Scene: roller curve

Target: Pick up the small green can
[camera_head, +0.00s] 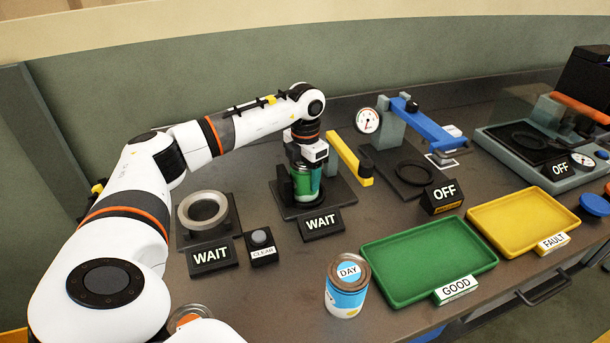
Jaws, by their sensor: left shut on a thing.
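The small green can (304,187) stands in the dark ring of a black station at the middle of the bench. My left gripper (307,165) comes down on it from above and is shut on it. The fingers cover part of the can's upper side. The can looks upright, and I cannot tell whether it is clear of the ring's base. My right gripper does not show.
A "WAIT" sign (319,222) stands before the station. A blue and white can labelled "DAY" (347,287) stands in front, beside the green "GOOD" tray (395,300). A yellow "FAULT" tray (505,252) is further right. A yellow bar (346,157) lies close right of the gripper.

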